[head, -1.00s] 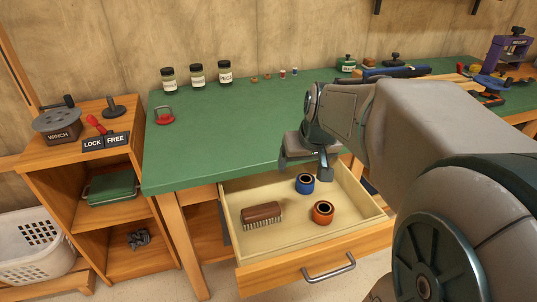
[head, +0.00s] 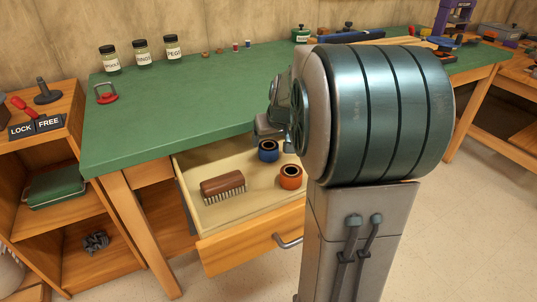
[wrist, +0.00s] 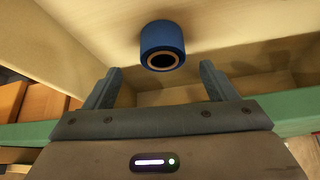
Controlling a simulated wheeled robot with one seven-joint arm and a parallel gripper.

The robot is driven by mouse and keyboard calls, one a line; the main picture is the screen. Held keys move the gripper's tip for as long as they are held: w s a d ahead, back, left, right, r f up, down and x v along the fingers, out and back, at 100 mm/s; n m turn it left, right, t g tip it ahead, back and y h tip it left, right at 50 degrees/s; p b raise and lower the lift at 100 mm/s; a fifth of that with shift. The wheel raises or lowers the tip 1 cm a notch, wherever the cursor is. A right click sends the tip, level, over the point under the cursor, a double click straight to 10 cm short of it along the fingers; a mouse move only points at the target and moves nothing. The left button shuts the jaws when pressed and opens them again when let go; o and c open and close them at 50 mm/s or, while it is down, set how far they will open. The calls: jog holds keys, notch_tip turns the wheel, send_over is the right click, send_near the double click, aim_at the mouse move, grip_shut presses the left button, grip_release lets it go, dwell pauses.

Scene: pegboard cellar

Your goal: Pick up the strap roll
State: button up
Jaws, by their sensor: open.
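Two strap-like rolls stand in the open drawer (head: 217,215): a blue roll (head: 268,151) and an orange roll (head: 290,177). No label shows which one is the strap roll. My gripper (wrist: 160,78) is open and empty. In the wrist view the blue roll (wrist: 162,38) lies just beyond the fingertips, roughly centred between them and apart from both. In the head view my gripper (head: 268,132) is beside the blue roll at the back of the drawer, and my arm hides part of it. The orange roll is not seen in the wrist view.
A brown brush (head: 222,186) lies in the drawer left of the rolls. The green bench top (head: 190,105) overhangs the drawer's back. Jars (head: 141,54) and a red padlock-like item (head: 106,93) stand on it. An open shelf (head: 70,215) stands at left.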

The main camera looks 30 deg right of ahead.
aim_at(269, 147)
jog(key=b+x, duration=0.1)
jog(key=x, duration=0.2)
jog(key=b+x, duration=0.1)
jog(key=x, duration=0.1)
jog(key=shift+a+f, duration=0.2)
jog(key=shift+f, duration=0.25)
jog(key=shift+r, duration=0.1)
jog(key=c, duration=1.1)
